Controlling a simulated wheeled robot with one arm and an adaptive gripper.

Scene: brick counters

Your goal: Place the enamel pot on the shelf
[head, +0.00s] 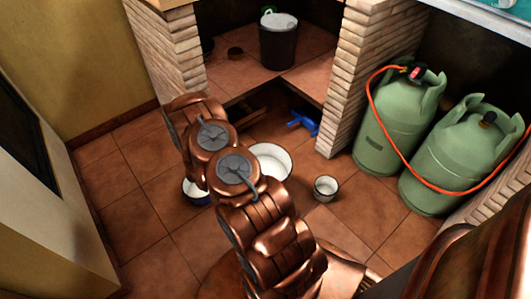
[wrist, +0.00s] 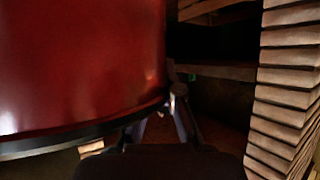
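A large, glossy red curved wall with a dark rim (wrist: 80,75) fills the left of the wrist view. It looks like the side of the enamel pot, very close to the camera. My gripper (wrist: 172,103) is right beside its lower right edge, with dark, blurred fingers. I cannot tell whether they touch or hold the rim. In the head view my arm hides the gripper. A wide white-lined enamel vessel (head: 273,160) shows partly behind the arm; I cannot tell if it is the same pot. The tiled shelf (head: 310,77) lies between two brick pillars.
A dark bucket (head: 278,45) stands on the shelf. A small white mug (head: 326,188) and a blue-sided white vessel (head: 195,192) are on the floor. A blue object (head: 303,122) lies under the shelf. Green gas bottles (head: 395,120) with an orange hose stand at right, beyond the brick pillar (head: 347,75).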

